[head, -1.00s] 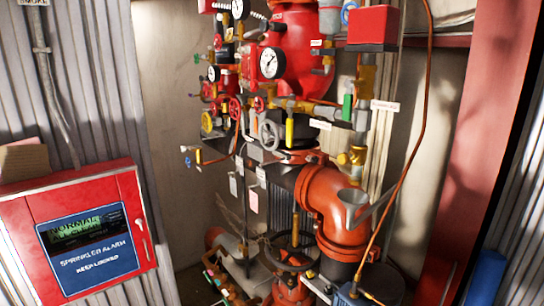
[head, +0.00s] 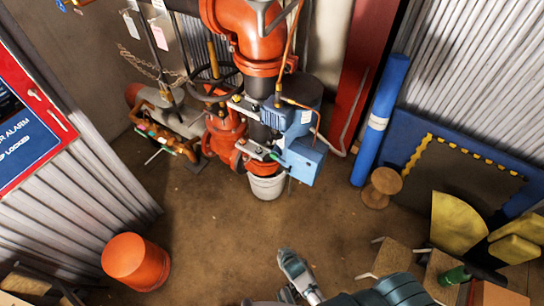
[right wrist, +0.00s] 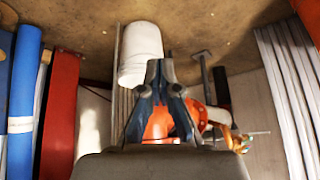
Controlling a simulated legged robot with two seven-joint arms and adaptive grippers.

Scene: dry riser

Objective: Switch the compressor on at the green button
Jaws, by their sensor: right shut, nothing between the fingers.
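The blue compressor (head: 300,120) with a light blue box (head: 304,160) below it is mounted at the foot of the red pipework in the head view. I cannot make out a green button with certainty at this size. My right gripper (head: 290,262) comes in at the bottom of the head view, over the floor and well apart from the compressor. In the right wrist view my right gripper (right wrist: 160,68) is shut and empty, with its fingers together. My left gripper is not in view.
A white bucket (head: 266,186) stands under the pipework and shows in the right wrist view (right wrist: 141,52). A blue roll (head: 381,120), a wooden spool (head: 377,187) and yellow pieces (head: 457,224) are at right. The middle floor is clear.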

